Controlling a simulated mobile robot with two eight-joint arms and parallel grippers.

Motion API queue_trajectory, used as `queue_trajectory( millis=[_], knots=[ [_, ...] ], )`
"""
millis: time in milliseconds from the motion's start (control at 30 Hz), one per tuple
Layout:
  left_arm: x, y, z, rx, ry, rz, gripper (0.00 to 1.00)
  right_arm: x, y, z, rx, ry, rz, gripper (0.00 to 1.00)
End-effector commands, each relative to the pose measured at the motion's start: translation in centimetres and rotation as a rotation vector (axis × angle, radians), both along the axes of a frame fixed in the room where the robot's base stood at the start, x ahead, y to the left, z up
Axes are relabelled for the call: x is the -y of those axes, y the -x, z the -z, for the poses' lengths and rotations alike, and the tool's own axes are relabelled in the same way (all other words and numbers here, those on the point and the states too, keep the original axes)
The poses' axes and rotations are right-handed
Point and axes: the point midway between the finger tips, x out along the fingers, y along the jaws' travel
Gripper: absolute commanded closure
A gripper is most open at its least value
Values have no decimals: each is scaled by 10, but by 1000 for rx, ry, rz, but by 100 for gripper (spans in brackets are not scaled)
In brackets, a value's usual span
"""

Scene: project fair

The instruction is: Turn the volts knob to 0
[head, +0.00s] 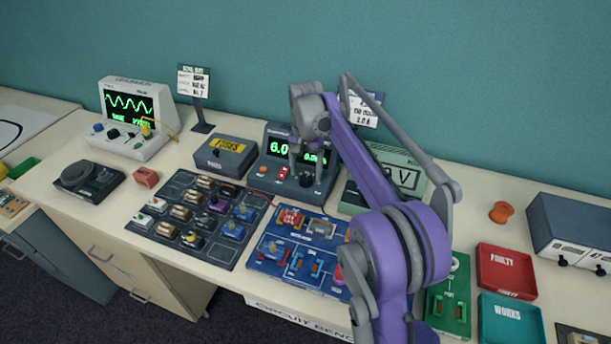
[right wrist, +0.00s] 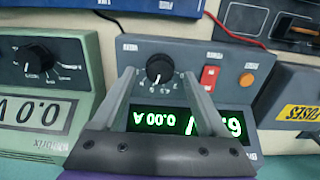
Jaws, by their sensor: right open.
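The grey power supply (head: 258,178) stands at the back middle of the bench, with green digits reading about 6.0 and 0.00 A. Its black knob (head: 306,180) is low on the front, right of a red switch. In the right wrist view the supply (right wrist: 240,85) appears upside down, and the knob (right wrist: 159,68) sits among scale numbers. My right gripper (head: 306,166) is open, its fingers pointing down at the knob. In the right wrist view its fingertips (right wrist: 158,74) lie on either side of the knob, with visible gaps. My left gripper is not in view.
A green meter (head: 408,158) stands close on the right, partly behind my right arm. A grey fuses box (head: 225,157) stands close on the left. A blue circuit board (head: 268,262) and a dark parts tray (head: 163,237) lie in front.

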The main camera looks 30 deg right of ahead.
Motion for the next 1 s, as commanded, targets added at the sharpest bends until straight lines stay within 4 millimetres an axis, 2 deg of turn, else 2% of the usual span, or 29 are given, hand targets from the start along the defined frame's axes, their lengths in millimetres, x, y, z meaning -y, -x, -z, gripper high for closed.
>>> queue_trajectory(
  millis=[100,200,467,567,900,1000],
  knots=[
    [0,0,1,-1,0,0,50,0,0,13,0,0,0,24],
    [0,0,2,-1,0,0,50,0,0,17,0,0,0,24],
    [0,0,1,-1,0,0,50,0,0,18,0,0,-1,24],
    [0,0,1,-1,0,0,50,0,0,18,0,0,-1,38],
    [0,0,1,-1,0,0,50,0,0,18,0,0,-1,99],
    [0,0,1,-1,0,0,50,0,0,18,0,0,-1,100]
  ],
)
